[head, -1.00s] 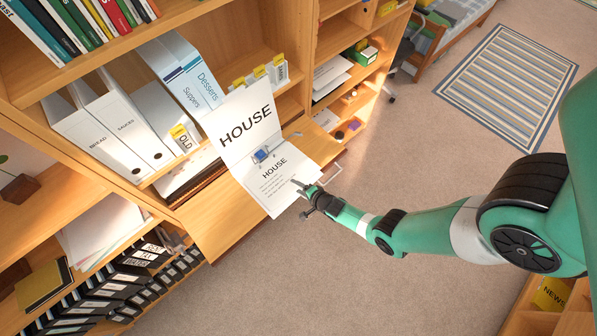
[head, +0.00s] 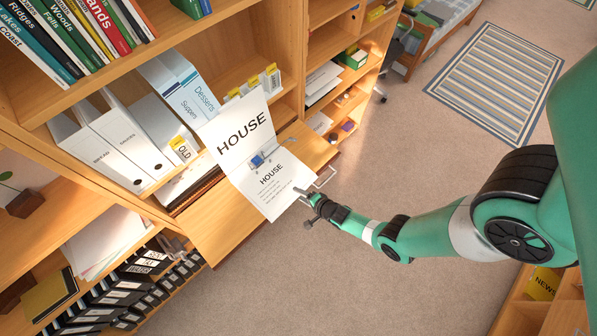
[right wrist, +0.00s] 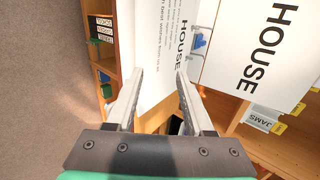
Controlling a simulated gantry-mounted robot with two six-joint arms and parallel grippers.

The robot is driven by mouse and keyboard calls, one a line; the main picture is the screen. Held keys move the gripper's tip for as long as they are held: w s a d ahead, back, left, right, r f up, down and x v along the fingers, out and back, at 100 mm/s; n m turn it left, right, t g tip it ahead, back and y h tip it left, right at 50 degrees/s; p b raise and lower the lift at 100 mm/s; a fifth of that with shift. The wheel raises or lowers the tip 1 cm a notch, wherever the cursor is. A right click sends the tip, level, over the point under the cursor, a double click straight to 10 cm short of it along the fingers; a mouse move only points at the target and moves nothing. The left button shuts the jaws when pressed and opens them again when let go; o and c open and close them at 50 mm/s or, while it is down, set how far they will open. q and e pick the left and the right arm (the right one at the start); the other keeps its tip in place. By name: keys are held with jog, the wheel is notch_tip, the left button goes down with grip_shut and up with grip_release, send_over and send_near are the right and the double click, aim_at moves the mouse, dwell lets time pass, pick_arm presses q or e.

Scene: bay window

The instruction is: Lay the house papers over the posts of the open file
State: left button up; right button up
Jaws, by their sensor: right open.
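The open file (head: 236,128) lies on the pulled-out wooden board, its lid printed HOUSE leaning up toward the shelf. The house papers (head: 268,192), a white sheet with a HOUSE heading and lines of text, lie flat on the file's near half. A blue fitting (head: 257,160) shows at the fold, at the top of the papers; whether posts pass through the sheet is too small to tell. My right gripper (head: 301,191) is open at the papers' right edge. In the right wrist view its fingers (right wrist: 160,88) stand apart, with the papers (right wrist: 160,45) ahead. My left gripper is out of view.
The wooden board (head: 210,220) has bare room left of the file. White binders (head: 100,150) and an OLD-labelled box (head: 183,150) stand on the shelf behind. Black binders (head: 125,285) fill the lower left shelf. Open carpet (head: 330,290) lies in front.

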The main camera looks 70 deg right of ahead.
jog(key=shift+s+r, duration=0.1)
jog(key=shift+a+r, duration=0.1)
jog(key=shift+p+v, duration=0.4)
jog(key=shift+v, duration=0.75)
